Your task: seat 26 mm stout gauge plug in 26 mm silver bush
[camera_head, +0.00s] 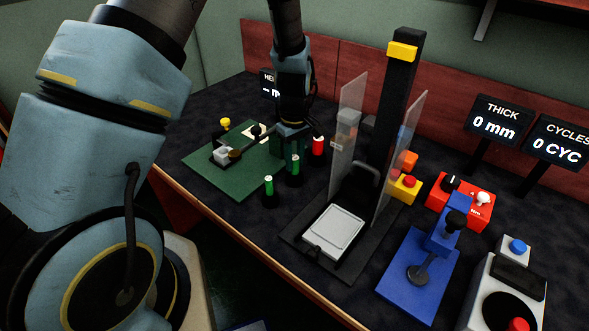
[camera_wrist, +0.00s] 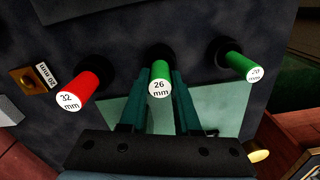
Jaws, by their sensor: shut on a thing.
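The 26 mm plug (camera_wrist: 160,84) is green with a white labelled top, standing upright in a dark round base. In the head view the middle green plug (camera_head: 295,165) is under my gripper (camera_head: 293,135). In the wrist view the teal fingers of my gripper (camera_wrist: 158,95) are shut on the 26 mm plug, one on each side. The plug's base appears to be still at the table. I cannot pick out the 26 mm silver bush for certain; a small grey block (camera_head: 222,154) sits on the green mat (camera_head: 232,180).
A red 32 mm plug (camera_wrist: 78,92) and a thinner green 20 mm plug (camera_wrist: 243,66) stand either side. A brass piece (camera_wrist: 27,80) has a 20 mm label. A press with clear side panels (camera_head: 346,130) stands to the right, with a blue fixture (camera_head: 415,275) beyond.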

